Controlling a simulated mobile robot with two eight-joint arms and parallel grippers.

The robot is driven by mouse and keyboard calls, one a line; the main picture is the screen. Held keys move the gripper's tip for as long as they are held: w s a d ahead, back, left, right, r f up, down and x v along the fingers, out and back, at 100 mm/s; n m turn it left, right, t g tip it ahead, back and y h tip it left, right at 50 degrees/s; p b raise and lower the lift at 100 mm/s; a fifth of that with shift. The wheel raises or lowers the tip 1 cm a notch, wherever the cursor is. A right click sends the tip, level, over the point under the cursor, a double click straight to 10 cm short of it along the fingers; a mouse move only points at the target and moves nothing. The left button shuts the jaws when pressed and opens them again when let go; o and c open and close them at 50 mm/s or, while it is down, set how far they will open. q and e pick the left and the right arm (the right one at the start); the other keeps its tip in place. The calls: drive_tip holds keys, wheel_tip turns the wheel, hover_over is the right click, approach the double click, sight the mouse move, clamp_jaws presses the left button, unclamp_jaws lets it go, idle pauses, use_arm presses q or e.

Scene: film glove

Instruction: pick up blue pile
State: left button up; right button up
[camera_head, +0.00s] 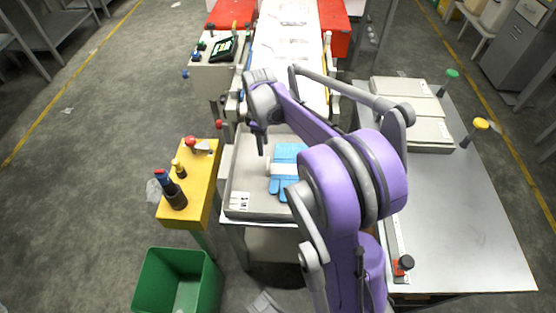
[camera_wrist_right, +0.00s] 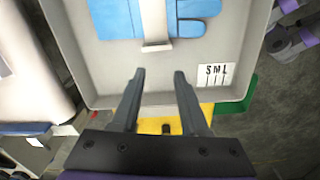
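The blue pile (camera_head: 290,153) is a flat stack of blue gloves with a white band around its middle. It lies in a shallow grey tray (camera_head: 240,180), partly hidden behind my right arm in the head view. In the right wrist view the pile (camera_wrist_right: 114,18) is at the top, cut off by the frame edge, with the band (camera_wrist_right: 153,20) running across it. My right gripper (camera_head: 260,142) is above the tray, left of and beyond the pile in the head view. In the wrist view its two fingers (camera_wrist_right: 157,72) are apart with nothing between them. My left gripper is not in view.
A yellow stand (camera_head: 203,185) with dark bottles and a red-topped item is left of the tray. A green bin (camera_head: 175,280) is in front. A metal table (camera_head: 460,230) with grey lidded boxes (camera_head: 415,130) is right. A conveyor with clear film (camera_head: 290,50) lies beyond.

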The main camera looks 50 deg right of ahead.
drive_tip(key=m, duration=1.6)
hover_over(268, 166)
wheel_tip(268, 166, down, 4)
drive_tip(key=f, duration=0.1)
wheel_tip(268, 166, down, 5)
drive_tip(key=shift+r+b, duration=0.15)
drive_tip(key=shift+b, duration=0.3)
clamp_jaws()
